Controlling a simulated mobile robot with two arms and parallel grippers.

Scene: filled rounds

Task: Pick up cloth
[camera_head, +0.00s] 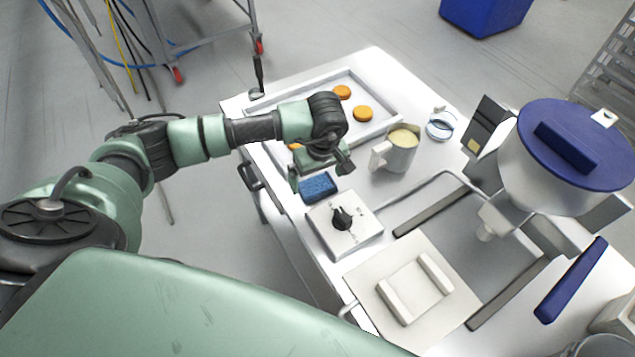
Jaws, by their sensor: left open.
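A small blue textured cloth (319,187) lies folded or block-like on the white table, beside a white box with a black knob. My left gripper (322,180) reaches in from the left and points down right over the cloth. Its jaws are open, with one finger at the cloth's left side and the other near its upper right. I cannot tell whether the fingers touch it. The gripper hides the cloth's far edge. My right gripper is out of view.
The white knob box (344,221) stands just in front of the cloth. Behind are a tray (377,130) with orange rounds and a jug (396,152) of pale filling. A blue-lidded hopper machine (545,185) fills the right. The table's left edge (277,208) is close.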

